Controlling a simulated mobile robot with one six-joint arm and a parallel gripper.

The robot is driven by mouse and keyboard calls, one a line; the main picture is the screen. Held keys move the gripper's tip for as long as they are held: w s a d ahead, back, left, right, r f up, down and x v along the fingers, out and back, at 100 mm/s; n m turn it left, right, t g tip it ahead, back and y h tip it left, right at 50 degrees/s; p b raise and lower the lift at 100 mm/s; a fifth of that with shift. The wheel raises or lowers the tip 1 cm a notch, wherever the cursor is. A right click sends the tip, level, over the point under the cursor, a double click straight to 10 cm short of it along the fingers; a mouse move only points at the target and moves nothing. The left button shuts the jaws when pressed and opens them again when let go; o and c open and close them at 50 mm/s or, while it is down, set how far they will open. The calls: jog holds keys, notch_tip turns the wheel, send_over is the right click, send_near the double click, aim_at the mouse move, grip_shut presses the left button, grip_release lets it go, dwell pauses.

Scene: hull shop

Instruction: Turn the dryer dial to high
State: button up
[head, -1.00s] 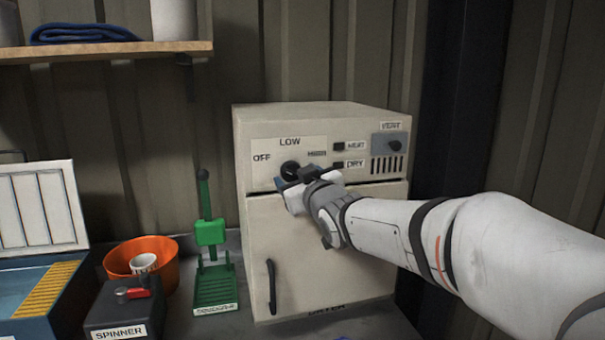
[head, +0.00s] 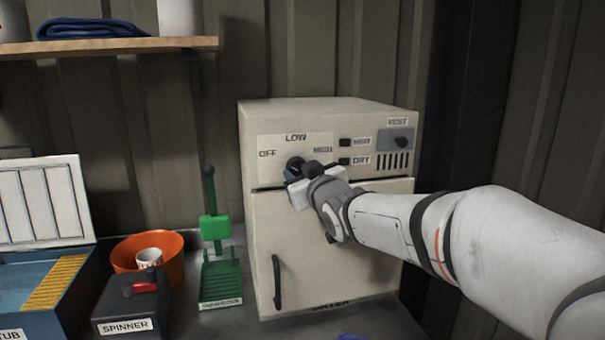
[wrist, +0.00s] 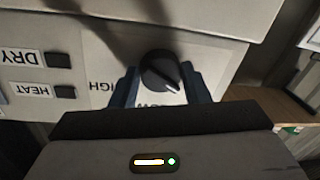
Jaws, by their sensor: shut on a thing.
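The cream dryer (head: 345,245) stands on the counter. Its panel has a black round dial (head: 294,163) with OFF at left, LOW above and HIGH at right. In the wrist view, which is upside down, the dial (wrist: 158,70) shows a white pointer line aimed at the lower right, between the partly covered LOW label and the side where OFF lies. My gripper (wrist: 160,80) has its two blue-grey fingers shut on the dial, one on either side. In the head view my gripper (head: 302,172) covers the dial's lower part.
The dryer door handle (head: 276,283) is below. A green press (head: 215,240), orange bowl (head: 172,265) and spinner box (head: 130,308) stand at left.

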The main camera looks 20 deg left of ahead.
jog(key=shift+m, duration=0.3)
jog(key=m+b, duration=0.1)
jog(key=m, duration=0.1)
jog(key=m+b, duration=0.4)
jog(key=shift+a+f+t, duration=0.1)
jog(key=shift+f+t, duration=0.15)
jog(key=shift+t, duration=0.15)
jog(key=m+t+b, duration=0.1)
jog(key=m+b, duration=0.5)
jog(key=m, duration=0.1)
jog(key=shift+s+a, duration=0.1)
jog(key=m+b, duration=0.2)
jog(key=m, duration=0.2)
jog(key=m+h, duration=0.1)
jog(key=m, duration=0.1)
jog(key=shift+a+r+t+b, duration=0.1)
jog(key=shift+r+t+b, duration=0.1)
jog(key=shift+t+b, duration=0.15)
jog(key=m+h, duration=0.1)
jog(key=m, duration=0.5)
jog(key=shift+s+r, duration=0.1)
jog(key=shift+r, duration=0.05)
jog(key=shift+m, duration=0.3)
